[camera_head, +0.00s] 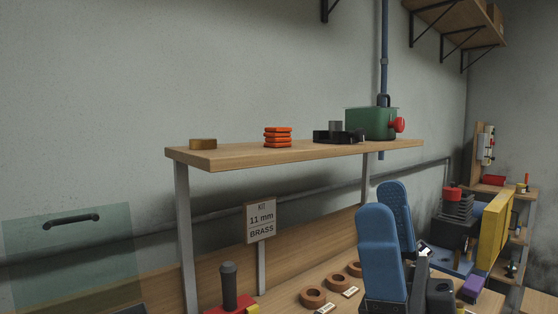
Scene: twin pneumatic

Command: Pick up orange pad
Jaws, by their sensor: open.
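The orange pad (277,137) sits on the raised wooden shelf (230,160), near its middle. It looks like several stacked orange layers; I cannot tell whether these are separate pieces. My gripper (386,203) has two blue fingers pointing up, at the lower right of the view. The fingers stand apart with nothing seen between them. The gripper appears lower in the picture than the shelf and to the right of the orange pad, not touching it.
On the shelf, a small brown block (203,144) lies left of the pad. A black fixture (338,136) and a green box (371,123) with a red knob stand to the right. Below are a "KIT 11 mm BRASS" sign (261,221) and brown rings (312,298) on the bench.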

